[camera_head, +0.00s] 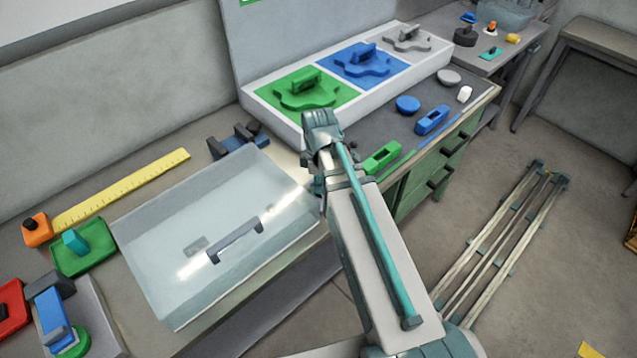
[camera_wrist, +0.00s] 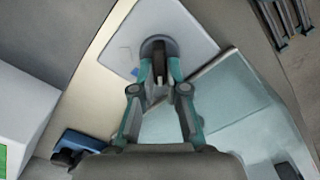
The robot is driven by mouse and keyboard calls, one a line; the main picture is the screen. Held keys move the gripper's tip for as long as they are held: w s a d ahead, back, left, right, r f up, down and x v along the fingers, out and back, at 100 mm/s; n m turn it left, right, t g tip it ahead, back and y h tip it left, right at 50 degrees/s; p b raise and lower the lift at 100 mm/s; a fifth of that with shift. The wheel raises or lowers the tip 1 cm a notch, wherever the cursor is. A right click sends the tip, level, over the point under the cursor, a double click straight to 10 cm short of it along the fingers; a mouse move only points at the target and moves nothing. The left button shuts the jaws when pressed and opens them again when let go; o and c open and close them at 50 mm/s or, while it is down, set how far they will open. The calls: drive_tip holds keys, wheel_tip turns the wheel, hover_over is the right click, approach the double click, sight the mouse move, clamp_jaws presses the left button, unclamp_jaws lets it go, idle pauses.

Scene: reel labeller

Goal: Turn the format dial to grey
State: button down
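In the wrist view, a dark round dial (camera_wrist: 159,46) with a raised bar handle sits on a pale panel (camera_wrist: 190,25). I take it for the format dial. My gripper (camera_wrist: 160,70) is over it, one teal-edged finger on each side of the dark handle, with no clear gap. A small blue mark shows on the panel beside the left finger; other colour marks are hidden or too faint to read. In the head view my gripper's fingertips and the dial are hidden behind my arm, so the dial's setting cannot be read.
A clear lidded box (camera_head: 170,235) with a dark handle stands left of my arm. A white tray (camera_head: 262,103) with green, blue and grey plates stands behind it. Green (camera_head: 382,157) and blue (camera_head: 431,120) blocks lie by the bench edge. A yellow ruler (camera_head: 120,188) lies at left.

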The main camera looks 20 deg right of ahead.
idle(0.4)
drive_tip(key=m+p, duration=0.1)
drive_tip(key=m, duration=0.3)
drive_tip(key=shift+w+d, duration=0.1)
drive_tip(key=shift+w, duration=0.1)
drive_tip(key=m, duration=0.5)
drive_tip(key=shift+w+d, duration=0.1)
drive_tip(key=shift+d, duration=0.05)
drive_tip(key=m, duration=0.4)
drive_tip(key=shift+d+m+p, duration=0.15)
drive_tip(key=shift+m+p, duration=0.15)
drive_tip(key=shift+p, duration=0.1)
drive_tip(key=shift+d+m, duration=0.2)
drive_tip(key=shift+m, duration=2)
drive_tip(key=c, duration=1.2)
unclamp_jaws()
